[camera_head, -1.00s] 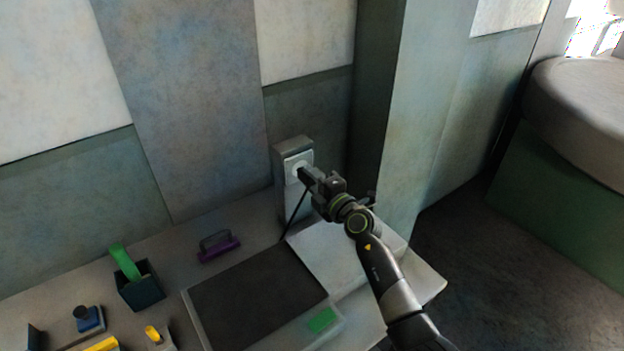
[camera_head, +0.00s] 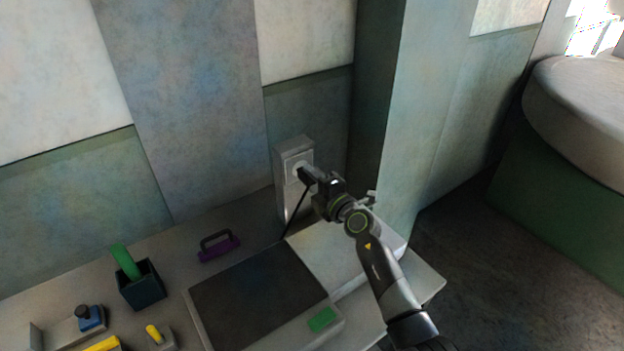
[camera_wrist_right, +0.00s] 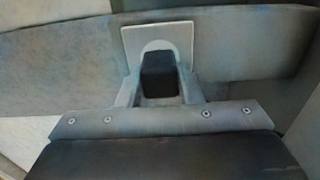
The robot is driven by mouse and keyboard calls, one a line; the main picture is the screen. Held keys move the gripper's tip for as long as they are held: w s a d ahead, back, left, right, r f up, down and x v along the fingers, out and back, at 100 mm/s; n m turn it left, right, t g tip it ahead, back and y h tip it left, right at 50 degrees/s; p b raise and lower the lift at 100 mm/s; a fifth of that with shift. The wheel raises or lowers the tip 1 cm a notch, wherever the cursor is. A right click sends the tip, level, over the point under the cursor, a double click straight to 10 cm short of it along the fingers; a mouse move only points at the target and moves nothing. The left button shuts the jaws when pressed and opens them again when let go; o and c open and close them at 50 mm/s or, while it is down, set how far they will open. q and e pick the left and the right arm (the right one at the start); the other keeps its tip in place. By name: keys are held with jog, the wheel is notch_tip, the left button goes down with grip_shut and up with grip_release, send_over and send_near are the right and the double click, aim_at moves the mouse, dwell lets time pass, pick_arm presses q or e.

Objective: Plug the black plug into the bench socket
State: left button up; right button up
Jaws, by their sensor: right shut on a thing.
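The bench socket (camera_head: 297,164) is a pale square plate with a round face, high on an upright grey post at the back of the bench. My right gripper (camera_head: 308,178) is in front of it, shut on the black plug (camera_wrist_right: 158,74). In the right wrist view the plug sits between the two fingers, in front of the round socket face (camera_wrist_right: 158,45). The plug hides the middle of the socket, so I cannot tell whether its pins are in. A black cord (camera_head: 296,211) runs down from the plug to the bench. My left gripper is not in view.
A machine with a dark top (camera_head: 257,290) and green patch (camera_head: 321,319) stands below the arm. A purple-handled tool (camera_head: 218,246), a dark box with a green item (camera_head: 141,287) and small blue and yellow things lie left. A wall closes the back.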

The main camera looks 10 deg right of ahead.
jog(key=shift+w+a, duration=0.15)
jog(key=shift+w, duration=0.3)
jog(key=o, duration=1)
jog(key=p+v, duration=0.1)
jog(key=v, duration=1.6)
jog(key=shift+s, duration=0.2)
